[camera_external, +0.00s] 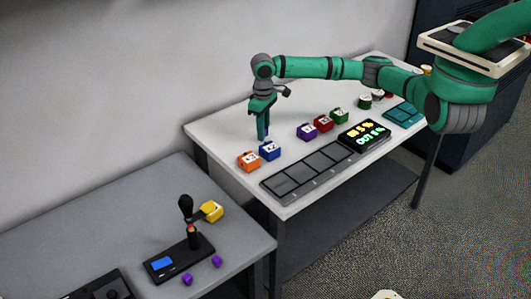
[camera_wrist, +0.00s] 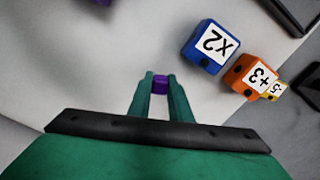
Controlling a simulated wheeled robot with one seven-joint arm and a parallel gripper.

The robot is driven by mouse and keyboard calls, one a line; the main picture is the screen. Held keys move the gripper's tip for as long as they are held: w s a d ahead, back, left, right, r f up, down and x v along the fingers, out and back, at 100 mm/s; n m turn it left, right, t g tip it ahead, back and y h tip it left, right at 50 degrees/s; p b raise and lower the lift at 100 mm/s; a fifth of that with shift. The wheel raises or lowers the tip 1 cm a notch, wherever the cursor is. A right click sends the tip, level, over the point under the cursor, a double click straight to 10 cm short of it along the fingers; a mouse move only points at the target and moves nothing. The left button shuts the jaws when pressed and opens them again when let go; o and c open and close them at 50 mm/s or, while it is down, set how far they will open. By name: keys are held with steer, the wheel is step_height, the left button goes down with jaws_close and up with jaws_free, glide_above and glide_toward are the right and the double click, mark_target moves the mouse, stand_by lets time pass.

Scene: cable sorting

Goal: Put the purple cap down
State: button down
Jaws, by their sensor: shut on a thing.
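My gripper (camera_external: 263,135) points down over the white table, behind the blue block. In the wrist view my gripper (camera_wrist: 159,80) is shut on a small purple cap (camera_wrist: 159,84), held between the fingertips. In the external view the fingers mostly hide the cap. I cannot tell whether it touches the table. The white tabletop (camera_wrist: 225,105) around the fingertips is bare.
A blue "x2" block (camera_wrist: 210,46) and an orange "+3" block (camera_wrist: 248,76) stand close by. Purple (camera_external: 306,131), red and green blocks stand right. A panel of dark pads (camera_external: 320,162) lines the front edge. Two small purple pieces (camera_external: 216,261) lie on the grey table (camera_external: 100,222).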

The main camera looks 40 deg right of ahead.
steer(key=shift+f, duration=0.4)
steer(key=shift+f, duration=0.1)
steer(key=c, duration=1.6)
jaws_free()
steer(key=shift+c, duration=0.2)
step_height(320, 180, up, 12)
